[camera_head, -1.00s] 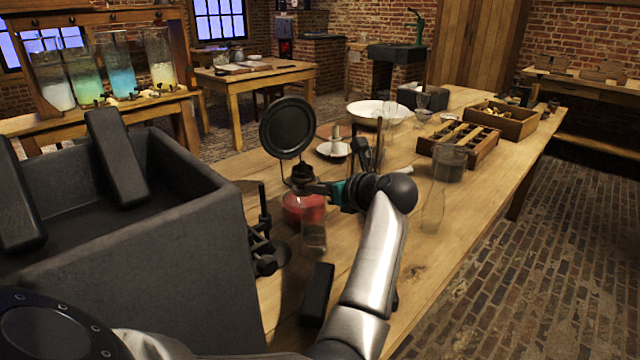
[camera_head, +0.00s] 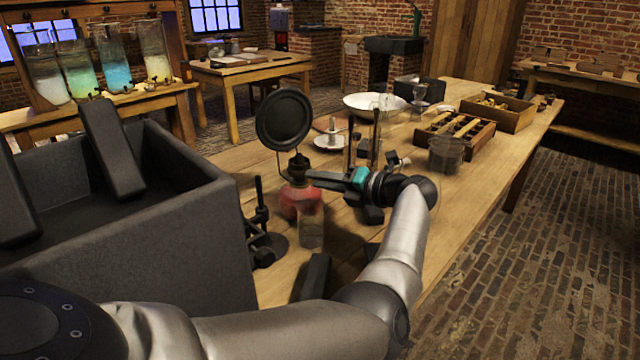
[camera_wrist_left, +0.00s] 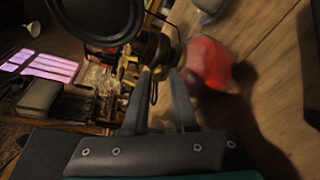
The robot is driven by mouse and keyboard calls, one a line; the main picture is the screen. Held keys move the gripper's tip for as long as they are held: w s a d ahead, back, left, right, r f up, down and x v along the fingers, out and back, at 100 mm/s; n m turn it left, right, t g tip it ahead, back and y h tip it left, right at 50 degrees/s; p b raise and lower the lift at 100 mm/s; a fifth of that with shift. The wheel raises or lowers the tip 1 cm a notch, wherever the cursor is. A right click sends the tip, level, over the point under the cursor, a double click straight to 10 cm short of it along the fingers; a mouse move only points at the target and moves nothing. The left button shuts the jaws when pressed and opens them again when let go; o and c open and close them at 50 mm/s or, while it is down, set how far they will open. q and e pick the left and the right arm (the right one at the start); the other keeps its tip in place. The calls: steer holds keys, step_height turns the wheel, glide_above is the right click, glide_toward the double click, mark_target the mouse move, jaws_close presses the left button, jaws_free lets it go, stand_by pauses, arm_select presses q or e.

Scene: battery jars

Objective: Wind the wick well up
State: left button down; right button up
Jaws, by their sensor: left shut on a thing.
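An oil lamp with a red font (camera_head: 297,200) and a dark burner (camera_head: 298,166) stands on the wooden table, beside the large dark box. In the left wrist view the red font (camera_wrist_left: 208,62) is right of the fingers and the burner (camera_wrist_left: 155,48) is just beyond them. My left gripper (camera_head: 314,179) reaches in from the right side of the lamp, at burner height. In the left wrist view its fingers (camera_wrist_left: 162,85) are closed about a small dark piece at the burner, apparently the wick knob. The wick itself cannot be made out. My right gripper is not in view.
A round black disc (camera_head: 284,118) stands close behind the lamp. A clear glass (camera_head: 311,228) is just in front of it, and a dark stand (camera_head: 262,215) is to its left. The large dark box (camera_head: 200,240) fills the left. The table's right front is mostly clear.

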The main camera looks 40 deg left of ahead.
arm_select(q)
steer(key=shift+f+m+g+y+b, duration=0.2)
steer(key=shift+m+y+b, duration=0.4)
steer(key=shift+m, duration=0.75)
steer(key=shift+f+m+g+y+b, duration=0.15)
steer(key=shift+m+y+b, duration=0.4)
steer(key=shift+m, duration=0.75)
steer(key=shift+f+m+g+y+b, duration=0.1)
steer(key=shift+m+g+y+b, duration=0.3)
steer(key=shift+m, duration=0.95)
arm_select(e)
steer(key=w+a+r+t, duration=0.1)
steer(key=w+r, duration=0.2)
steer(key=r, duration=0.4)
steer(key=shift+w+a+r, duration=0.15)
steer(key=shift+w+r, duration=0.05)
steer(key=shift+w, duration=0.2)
arm_select(q)
steer(key=shift+t+y, duration=0.25)
steer(key=shift+t, duration=0.1)
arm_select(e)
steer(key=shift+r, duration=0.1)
arm_select(q)
steer(key=c, duration=0.7)
jaws_free()
